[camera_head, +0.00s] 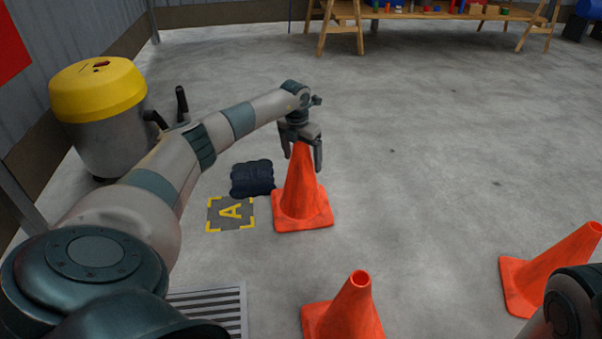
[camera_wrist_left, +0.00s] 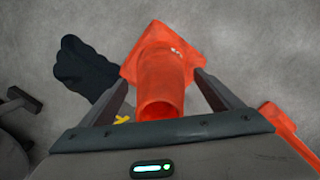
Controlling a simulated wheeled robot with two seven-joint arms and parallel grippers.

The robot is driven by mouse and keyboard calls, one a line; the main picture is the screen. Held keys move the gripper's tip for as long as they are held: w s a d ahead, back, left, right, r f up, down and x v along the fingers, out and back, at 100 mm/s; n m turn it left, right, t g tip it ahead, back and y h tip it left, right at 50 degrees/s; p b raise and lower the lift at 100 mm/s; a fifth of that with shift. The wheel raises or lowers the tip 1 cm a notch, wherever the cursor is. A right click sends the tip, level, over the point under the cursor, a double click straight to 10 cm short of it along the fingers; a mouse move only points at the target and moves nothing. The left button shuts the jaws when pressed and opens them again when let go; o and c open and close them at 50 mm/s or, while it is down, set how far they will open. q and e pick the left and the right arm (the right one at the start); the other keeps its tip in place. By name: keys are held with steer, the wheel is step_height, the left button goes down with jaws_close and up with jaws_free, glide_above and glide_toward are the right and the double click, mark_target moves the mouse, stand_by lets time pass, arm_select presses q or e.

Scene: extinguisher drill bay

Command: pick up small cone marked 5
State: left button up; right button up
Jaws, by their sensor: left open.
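An orange cone (camera_head: 301,195) stands upright on the floor near the middle of the head view. My left gripper (camera_head: 303,150) is above it, fingers pointing down on either side of its top. In the left wrist view the same cone (camera_wrist_left: 162,72) sits between the two open fingers (camera_wrist_left: 160,95), with a gap on each side of its tip. A small pale mark shows near its base there, too small to read. Two more orange cones stand at the front (camera_head: 352,310) and at the right (camera_head: 548,270); no number shows on them. My right gripper is not in view.
A dark folded bundle (camera_head: 252,178) lies just left of the cone, beside a yellow floor marking A (camera_head: 231,213). A grey bin with a yellow lid (camera_head: 98,90) stands at left. A floor grate (camera_head: 210,305) is in front. Open floor lies to the right.

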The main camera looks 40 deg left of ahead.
arm_select(q)
steer(key=c, duration=1.6)
steer(key=shift+r, duration=0.2)
